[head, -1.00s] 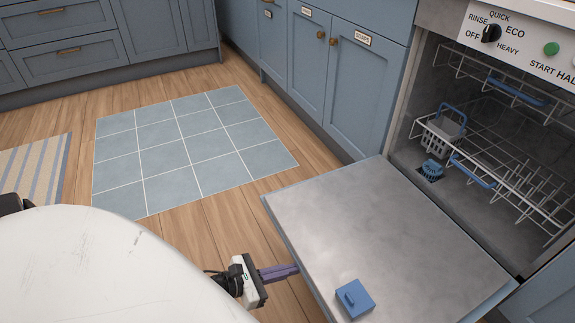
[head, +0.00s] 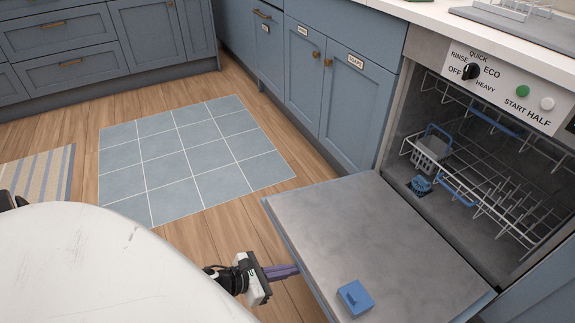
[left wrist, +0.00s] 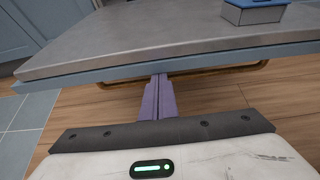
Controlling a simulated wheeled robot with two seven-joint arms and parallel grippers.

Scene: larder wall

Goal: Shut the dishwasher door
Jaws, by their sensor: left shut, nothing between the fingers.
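The dishwasher door (head: 385,235) is folded down and open, its grey inner face up, with a blue dispenser box (head: 355,298) on it. The open dishwasher (head: 440,120) shows its wire racks. My left gripper (head: 290,271) is shut and empty beside the door's left edge. In the left wrist view its purple fingers (left wrist: 158,100) point at the door's outer edge (left wrist: 100,76), their tips just below it; whether they touch cannot be told. A brass handle bar (left wrist: 200,72) shows under the door. My right gripper is not in view.
Blue cupboards (head: 345,95) stand left of the dishwasher, and drawers (head: 60,50) at the far left. Blue tiles (head: 190,160) and a striped rug (head: 45,175) lie on the open wooden floor. The control panel (head: 510,85) sits above the racks.

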